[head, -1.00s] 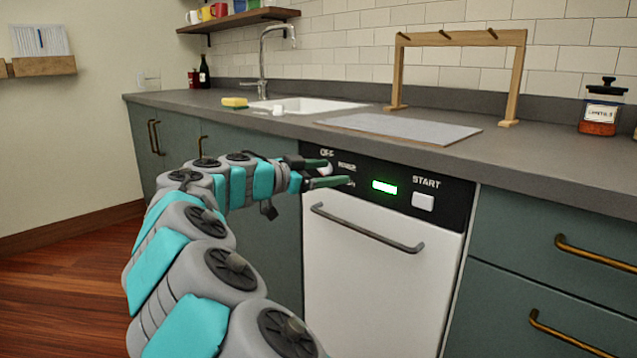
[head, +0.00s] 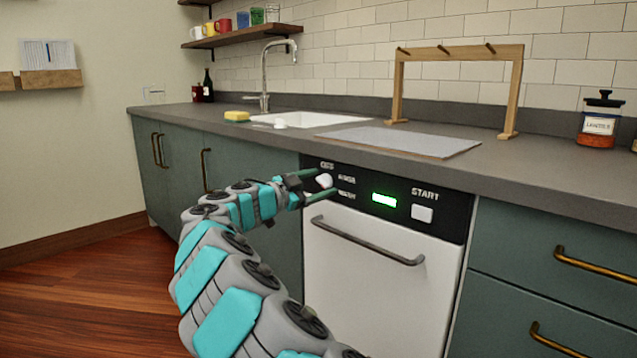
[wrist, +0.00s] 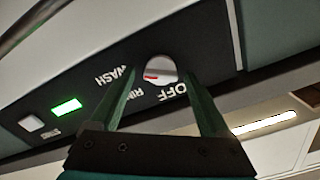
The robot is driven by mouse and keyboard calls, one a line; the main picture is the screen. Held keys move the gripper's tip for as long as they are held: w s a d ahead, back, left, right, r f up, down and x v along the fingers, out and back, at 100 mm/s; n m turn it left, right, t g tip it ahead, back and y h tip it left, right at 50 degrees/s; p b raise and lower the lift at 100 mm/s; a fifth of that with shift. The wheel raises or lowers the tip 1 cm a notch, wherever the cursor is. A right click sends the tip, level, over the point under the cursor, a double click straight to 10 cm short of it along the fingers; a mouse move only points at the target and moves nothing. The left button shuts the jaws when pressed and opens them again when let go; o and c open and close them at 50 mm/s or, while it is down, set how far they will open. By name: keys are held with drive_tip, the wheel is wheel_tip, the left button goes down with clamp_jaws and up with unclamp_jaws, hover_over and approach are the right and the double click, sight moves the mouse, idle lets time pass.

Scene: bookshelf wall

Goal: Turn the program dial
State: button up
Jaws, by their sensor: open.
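The program dial (head: 324,181) is a white round knob on the dishwasher's black control panel (head: 457,207). In the wrist view the dial (wrist: 160,69) shows a red mark on its left side, with OFF, a partly hidden RINSE and WASH printed around it. My gripper (head: 327,182) is open, with one dark green finger on each side of the dial. The wrist view shows the gripper (wrist: 160,75) with the dial between its fingertips. I cannot tell whether either finger touches the dial.
A green-lit display (head: 384,200) and a white START button (head: 422,213) sit right of the dial. The dishwasher handle (head: 368,242) runs below. The grey countertop edge (head: 400,167) overhangs above the panel. Open floor (head: 90,275) lies at left.

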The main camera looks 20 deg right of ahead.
clamp_jaws()
idle(0.8)
